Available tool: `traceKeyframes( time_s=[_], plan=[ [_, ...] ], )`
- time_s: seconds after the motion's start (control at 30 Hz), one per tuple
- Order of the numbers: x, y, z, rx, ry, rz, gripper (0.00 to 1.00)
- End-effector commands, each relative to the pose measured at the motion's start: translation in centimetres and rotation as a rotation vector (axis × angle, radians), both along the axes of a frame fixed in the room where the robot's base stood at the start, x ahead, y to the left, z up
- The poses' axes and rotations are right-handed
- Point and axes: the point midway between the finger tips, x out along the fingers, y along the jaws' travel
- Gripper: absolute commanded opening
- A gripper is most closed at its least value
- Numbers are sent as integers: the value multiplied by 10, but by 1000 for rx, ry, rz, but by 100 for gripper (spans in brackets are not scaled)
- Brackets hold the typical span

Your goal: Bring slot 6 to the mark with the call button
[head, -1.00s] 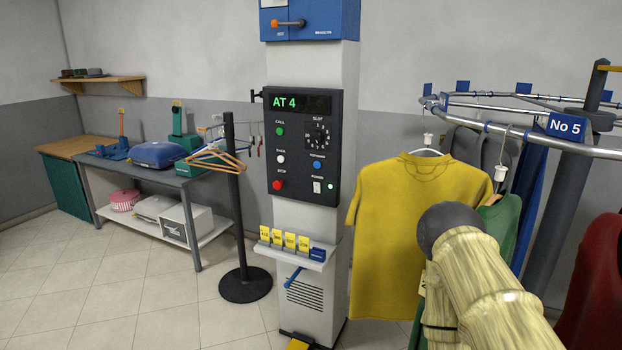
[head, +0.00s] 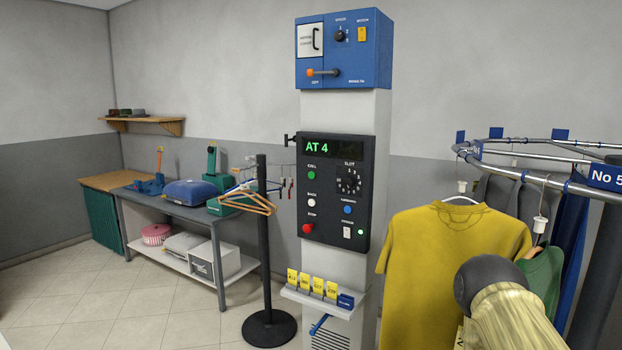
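The control panel (head: 335,215) stands on a pale column in the middle of the head view. Its display (head: 333,147) reads "AT 4" in green. The green call button (head: 311,175) sits at the panel's left, under the label CALL. The slot dial (head: 349,183) is to its right; its setting is too small to read. The garment conveyor rail (head: 520,176) is at the right, with a blue "No 5" plate (head: 606,176) cut by the picture edge. I see no slot 6 plate. Part of my arm shows at lower right, but my gripper is out of view.
A yellow shirt (head: 450,250) and other garments hang right of the column. A black post (head: 264,240) with hangers stands to its left. A workbench (head: 165,201) stands further left. A blue box with switches (head: 343,50) tops the column. Floor is open at lower left.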

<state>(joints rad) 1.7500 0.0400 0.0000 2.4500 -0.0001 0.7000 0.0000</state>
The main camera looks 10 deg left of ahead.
Motion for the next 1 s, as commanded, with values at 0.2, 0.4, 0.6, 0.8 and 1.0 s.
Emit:
traceKeyframes(
  time_s=[0.2,0.4,0.6,0.8,1.0],
  plan=[
    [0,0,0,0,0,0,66],
    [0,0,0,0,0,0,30],
    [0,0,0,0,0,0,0],
    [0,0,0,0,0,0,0],
    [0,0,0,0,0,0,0]
  ],
)
